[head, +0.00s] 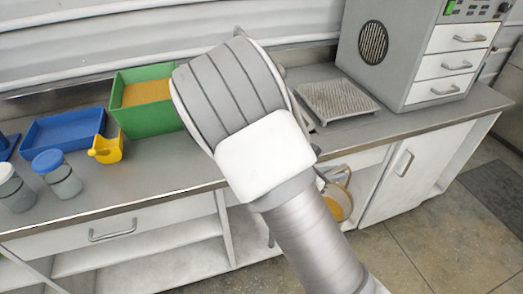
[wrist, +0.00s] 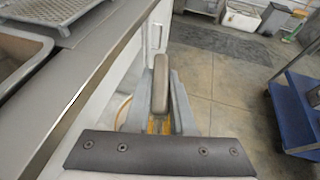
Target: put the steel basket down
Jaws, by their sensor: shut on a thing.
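The steel basket (head: 347,186) shows only in part in the head view, behind my forearm, with something yellow in it. It hangs in front of the counter, below the worktop edge. In the wrist view my gripper (wrist: 160,102) is shut on the basket's upright grey-brown handle grip. Part of the basket's round rim (wrist: 123,112) and some yellow show below the fingers. The rest of the basket is hidden by the gripper and my arm.
The grey worktop (head: 150,172) holds a green bin (head: 150,121) of yellow grain, a blue tray (head: 62,130), a yellow scoop (head: 106,150), lidded jars (head: 57,175), a perforated plate (head: 337,101) and a grey drawer unit (head: 400,50). A blue cart (wrist: 298,112) stands right; floor between is clear.

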